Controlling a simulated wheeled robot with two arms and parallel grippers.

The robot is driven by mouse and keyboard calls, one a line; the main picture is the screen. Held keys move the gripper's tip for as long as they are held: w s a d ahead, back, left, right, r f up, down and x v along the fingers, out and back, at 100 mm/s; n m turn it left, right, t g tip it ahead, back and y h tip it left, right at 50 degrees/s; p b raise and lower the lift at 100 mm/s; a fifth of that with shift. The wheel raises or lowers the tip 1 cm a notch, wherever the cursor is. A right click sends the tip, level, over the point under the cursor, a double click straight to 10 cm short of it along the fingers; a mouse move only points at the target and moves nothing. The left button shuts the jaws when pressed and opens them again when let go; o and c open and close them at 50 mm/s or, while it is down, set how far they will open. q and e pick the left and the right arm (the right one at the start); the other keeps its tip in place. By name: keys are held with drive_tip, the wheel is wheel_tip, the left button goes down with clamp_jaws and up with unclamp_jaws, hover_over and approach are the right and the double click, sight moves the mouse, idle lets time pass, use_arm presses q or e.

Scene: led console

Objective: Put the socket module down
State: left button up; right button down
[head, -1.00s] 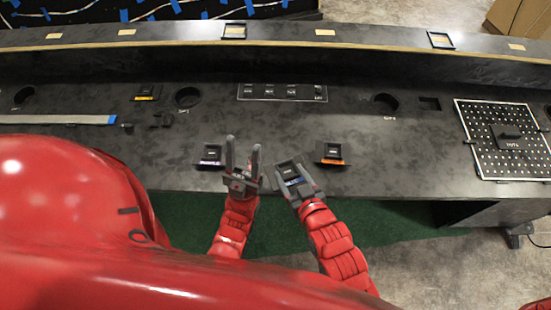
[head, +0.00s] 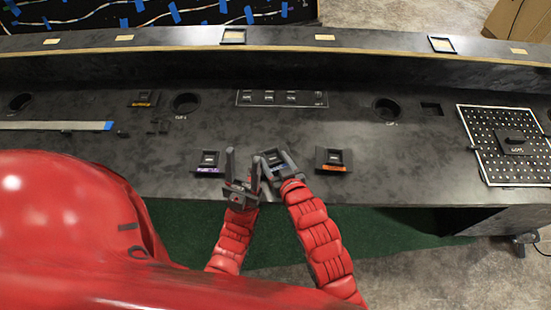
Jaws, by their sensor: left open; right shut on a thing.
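The socket module (head: 268,159), a small dark block with a bluish label, is in my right gripper (head: 279,165). That gripper is shut on it, over the front part of the dark console top. I cannot tell whether the module touches the surface. My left gripper (head: 243,168) is open and empty, its fingers pointing away from me, just left of the held module. A similar module with a purple-white label (head: 208,163) sits left of my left gripper. Another with an orange label (head: 333,160) sits right of my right gripper.
A panel strip with several small sockets (head: 282,98) lies further back. A perforated board (head: 508,145) is at the right. A flat ribbon cable (head: 60,126) and a yellow-labelled module (head: 145,99) are at the left. Round holes (head: 186,103) open in the console top.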

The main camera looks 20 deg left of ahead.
drive_tip(key=shift+c, duration=0.5)
unclamp_jaws()
drive_tip(key=shift+f, duration=0.1)
drive_tip(key=b+v, duration=0.1)
drive_tip(key=v, duration=0.4)
drive_tip(key=p+v, duration=0.5)
drive_tip(key=v, duration=0.2)
